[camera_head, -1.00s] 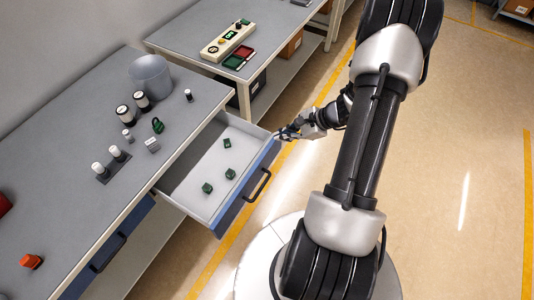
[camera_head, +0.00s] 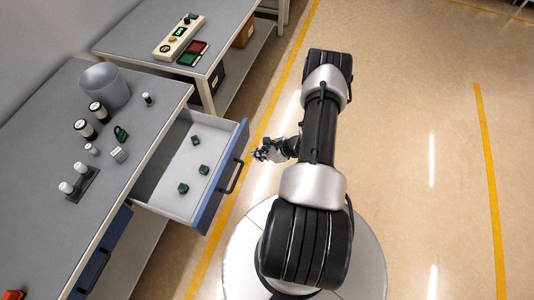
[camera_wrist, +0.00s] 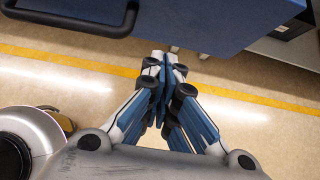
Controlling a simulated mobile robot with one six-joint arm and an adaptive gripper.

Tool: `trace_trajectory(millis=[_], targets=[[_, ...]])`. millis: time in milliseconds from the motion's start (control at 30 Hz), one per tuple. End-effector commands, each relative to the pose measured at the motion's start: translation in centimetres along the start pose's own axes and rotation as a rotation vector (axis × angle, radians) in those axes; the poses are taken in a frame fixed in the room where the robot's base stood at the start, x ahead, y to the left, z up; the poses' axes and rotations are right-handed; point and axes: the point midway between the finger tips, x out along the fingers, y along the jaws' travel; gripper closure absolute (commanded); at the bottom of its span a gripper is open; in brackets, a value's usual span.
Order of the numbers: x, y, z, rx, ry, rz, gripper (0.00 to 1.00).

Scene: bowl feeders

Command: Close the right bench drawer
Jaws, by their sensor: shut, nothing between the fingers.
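The right bench drawer (camera_head: 187,163) is pulled out from the grey workbench (camera_head: 52,133), with its blue front standing out over the floor. Several small dark green blocks lie inside it. The black drawer handle (camera_head: 232,177) is on the blue front and also shows at the top left of the wrist view (camera_wrist: 85,22). My gripper (camera_head: 258,153) is just in front of the drawer front, to the right of the handle's far end. In the wrist view my gripper (camera_wrist: 165,60) is shut and empty, its tips close to the lower edge of the blue front (camera_wrist: 205,22). I cannot tell whether they touch it.
A second bench (camera_head: 135,35) with a control box (camera_head: 178,37) stands behind. A grey bin (camera_head: 104,86) and several small parts stand on the workbench. Another blue drawer (camera_head: 100,255) below is shut. The floor to the right is clear.

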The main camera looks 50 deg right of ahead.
Motion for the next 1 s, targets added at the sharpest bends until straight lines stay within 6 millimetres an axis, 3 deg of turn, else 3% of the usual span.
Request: trace_trajectory(millis=[100, 300, 1000], targets=[[2.2, 0.1, 0.5, -0.004, 0.0, 0.003, 1.0], [3.8, 0.0, 2.4, -0.003, 0.0, 0.001, 1.0], [5.1, 0.0, 3.6, -0.004, 0.0, 0.001, 1.0]])
